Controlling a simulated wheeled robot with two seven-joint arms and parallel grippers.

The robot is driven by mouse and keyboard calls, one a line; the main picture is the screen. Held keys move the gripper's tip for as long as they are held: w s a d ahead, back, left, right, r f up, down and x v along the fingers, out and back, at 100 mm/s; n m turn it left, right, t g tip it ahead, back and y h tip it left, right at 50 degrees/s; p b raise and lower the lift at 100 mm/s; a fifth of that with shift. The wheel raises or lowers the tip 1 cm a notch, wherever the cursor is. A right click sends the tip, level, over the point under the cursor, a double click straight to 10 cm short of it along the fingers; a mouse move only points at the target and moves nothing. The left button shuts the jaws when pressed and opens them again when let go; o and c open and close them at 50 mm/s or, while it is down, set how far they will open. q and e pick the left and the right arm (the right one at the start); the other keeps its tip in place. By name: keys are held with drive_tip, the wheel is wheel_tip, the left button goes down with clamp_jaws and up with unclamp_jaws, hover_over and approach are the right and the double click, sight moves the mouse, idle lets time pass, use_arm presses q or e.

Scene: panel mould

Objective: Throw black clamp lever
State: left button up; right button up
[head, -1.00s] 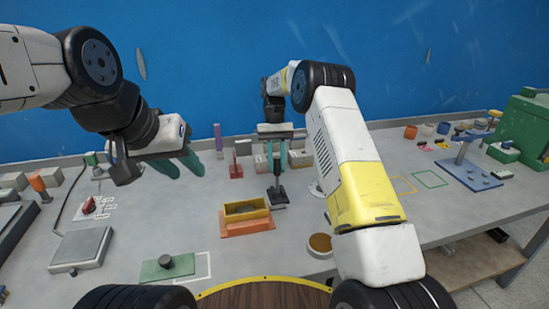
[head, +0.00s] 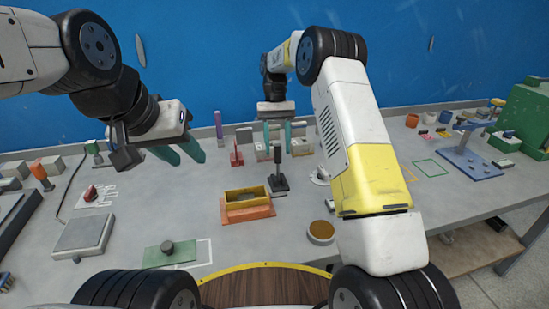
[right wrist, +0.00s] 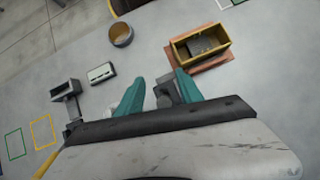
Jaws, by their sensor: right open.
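The black clamp lever (head: 278,168) stands upright on its dark base at the middle of the bench in the head view, just right of the yellow mould box (head: 230,195). My right gripper (head: 277,138) is open, with its teal fingers apart above and behind the lever, not touching it in the head view. In the right wrist view a dark grey part (right wrist: 166,93) shows between the open fingers; I cannot tell whether it is the lever. My left gripper (head: 181,153) hangs open and empty above the bench at the left.
The mould box sits on an orange base (head: 249,214). A round pot (head: 320,232) stands near the front edge. A red part (head: 236,158) and several small blocks stand behind. A green plate (head: 170,254) and grey plate (head: 84,236) lie at left.

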drive_tip(key=s+a+r, duration=0.1)
drive_tip(key=s, duration=1.2)
drive_tip(key=shift+s+r, duration=0.15)
drive_tip(key=shift+s, duration=0.25)
